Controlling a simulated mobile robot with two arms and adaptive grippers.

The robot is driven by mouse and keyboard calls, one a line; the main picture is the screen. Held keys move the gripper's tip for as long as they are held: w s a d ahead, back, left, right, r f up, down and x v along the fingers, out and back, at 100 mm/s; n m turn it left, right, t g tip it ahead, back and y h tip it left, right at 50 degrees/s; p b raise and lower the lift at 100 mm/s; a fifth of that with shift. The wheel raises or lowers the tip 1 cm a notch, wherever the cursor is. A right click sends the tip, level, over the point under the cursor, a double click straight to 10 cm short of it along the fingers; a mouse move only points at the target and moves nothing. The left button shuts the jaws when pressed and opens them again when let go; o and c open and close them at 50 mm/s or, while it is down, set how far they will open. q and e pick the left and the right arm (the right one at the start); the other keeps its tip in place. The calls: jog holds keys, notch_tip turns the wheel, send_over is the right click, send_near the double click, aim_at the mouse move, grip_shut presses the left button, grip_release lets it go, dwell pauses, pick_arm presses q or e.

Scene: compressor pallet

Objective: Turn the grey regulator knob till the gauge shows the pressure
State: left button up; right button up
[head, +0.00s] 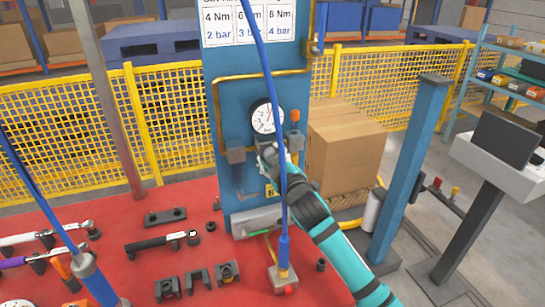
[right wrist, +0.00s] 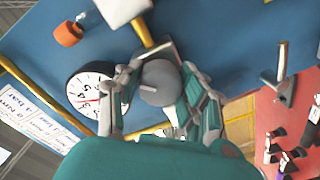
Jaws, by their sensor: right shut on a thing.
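The round white pressure gauge (head: 267,117) with a black rim is on the blue panel (head: 240,90). It also shows in the right wrist view (right wrist: 92,92), partly covered by a finger; its red needle is visible but I cannot read the value surely. The grey regulator knob (right wrist: 160,82) sits beside the gauge in the right wrist view, with a light mark on its face. My right gripper (head: 270,155) is just below the gauge, its fingers (right wrist: 160,90) on either side of the knob and shut on it. The head view barely shows the knob. My left gripper is not seen.
A sign (head: 248,22) above pairs 4 Nm with 2 bar and 8 Nm with 4 bar. Blue hoses hang in front of the panel and at the left. Tools, including a black-handled wrench (head: 160,242), lie on the red surface (head: 120,275). Cardboard boxes (head: 345,150) stand right.

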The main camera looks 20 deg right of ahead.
jog(key=shift+f, duration=0.15)
dwell(0.4)
jog(key=o, duration=1.2)
jog(key=shift+s, duration=0.1)
jog(key=s, duration=1.2)
jog(key=shift+d+r, duration=0.2)
jog(key=shift+d, duration=0.15)
jog(key=shift+w, duration=0.1)
